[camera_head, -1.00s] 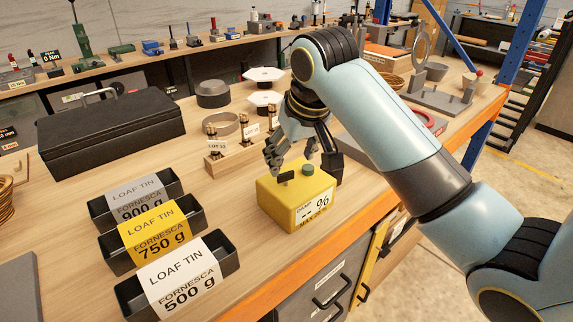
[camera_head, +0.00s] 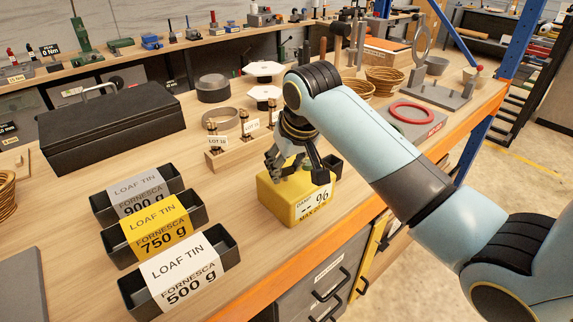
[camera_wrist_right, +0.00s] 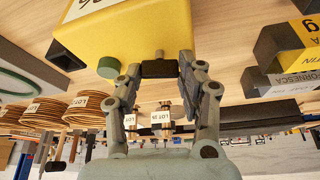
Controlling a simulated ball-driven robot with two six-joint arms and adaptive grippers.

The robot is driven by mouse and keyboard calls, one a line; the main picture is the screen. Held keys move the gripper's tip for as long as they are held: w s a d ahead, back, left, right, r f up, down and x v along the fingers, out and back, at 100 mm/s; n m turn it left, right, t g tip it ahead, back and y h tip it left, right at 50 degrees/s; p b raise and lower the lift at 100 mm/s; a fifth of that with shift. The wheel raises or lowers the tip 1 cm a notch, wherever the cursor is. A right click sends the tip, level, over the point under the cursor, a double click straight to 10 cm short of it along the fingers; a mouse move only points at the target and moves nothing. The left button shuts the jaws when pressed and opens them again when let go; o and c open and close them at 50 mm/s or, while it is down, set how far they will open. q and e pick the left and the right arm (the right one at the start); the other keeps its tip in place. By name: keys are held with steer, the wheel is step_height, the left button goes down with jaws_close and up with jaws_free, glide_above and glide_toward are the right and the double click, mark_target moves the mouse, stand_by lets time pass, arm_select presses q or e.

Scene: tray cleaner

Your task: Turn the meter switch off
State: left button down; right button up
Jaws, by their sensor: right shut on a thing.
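The yellow meter (camera_head: 290,208) stands on the wooden bench; its front label shows dashes and a percent sign. Its black switch (camera_wrist_right: 159,69) sits on the yellow top, and a round green knob (camera_wrist_right: 109,68) is beside it in the right wrist view. My right gripper (camera_head: 284,172) is down at the top of the meter. In the right wrist view the fingers of the right gripper (camera_wrist_right: 160,72) are on both sides of the black switch, shut on it. In the head view the fingers hide the switch. My left gripper is not in view.
Loaf tins (camera_head: 168,232) stand left of the meter. A wooden rack (camera_head: 236,152) with lot labels is just behind it. A black case (camera_head: 112,128) lies at the back left. The orange bench edge (camera_head: 335,250) is close in front.

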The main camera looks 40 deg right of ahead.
steer(key=c, duration=0.3)
steer(key=n+y, duration=0.1)
steer(key=n, duration=0.2)
steer(key=o, duration=1.2)
steer(key=shift+c, duration=0.2)
steer(key=v, duration=1.2)
